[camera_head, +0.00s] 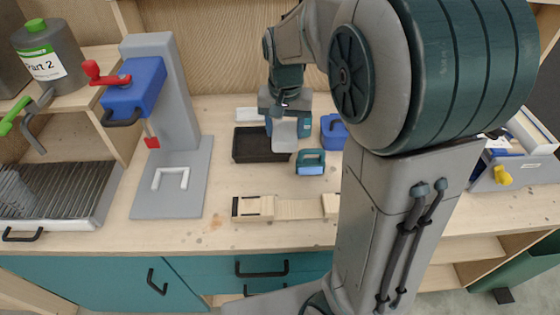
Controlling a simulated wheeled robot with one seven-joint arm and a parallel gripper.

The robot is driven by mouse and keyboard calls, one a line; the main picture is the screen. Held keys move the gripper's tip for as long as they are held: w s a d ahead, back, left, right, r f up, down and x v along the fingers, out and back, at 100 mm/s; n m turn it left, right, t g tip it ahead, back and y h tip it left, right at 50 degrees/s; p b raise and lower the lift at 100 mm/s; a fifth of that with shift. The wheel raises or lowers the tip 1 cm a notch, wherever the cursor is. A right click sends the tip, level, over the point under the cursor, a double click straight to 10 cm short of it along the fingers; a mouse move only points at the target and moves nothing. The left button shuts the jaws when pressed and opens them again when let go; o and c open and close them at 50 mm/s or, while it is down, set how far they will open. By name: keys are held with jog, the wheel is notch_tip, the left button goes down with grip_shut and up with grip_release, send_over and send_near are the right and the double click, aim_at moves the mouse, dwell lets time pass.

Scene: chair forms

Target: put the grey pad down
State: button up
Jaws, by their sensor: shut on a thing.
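My gripper (286,112) points down over the back middle of the wooden workbench (235,215). It is shut on a pale grey piece, which looks like the grey pad (284,138). The pad is just right of the black tray (250,146), partly in front of its right end. I cannot tell whether the pad touches the bench or hangs above it. The fingertips are small and partly hidden.
A grey press with a blue head (135,88) stands at left. A teal-handled block (310,163) and a blue case (333,130) lie right of the tray. A wooden fixture (285,208) lies in front. My arm hides the bench's right part.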

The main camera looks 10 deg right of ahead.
aim_at(283, 183)
notch_tip(283, 183, down, 17)
jog(key=shift+s+a+f, duration=0.1)
jog(key=shift+s, duration=0.05)
dwell(0.4)
jog(key=shift+f, duration=0.15)
jog(key=o, duration=1.5)
jog(key=shift+c, duration=0.2)
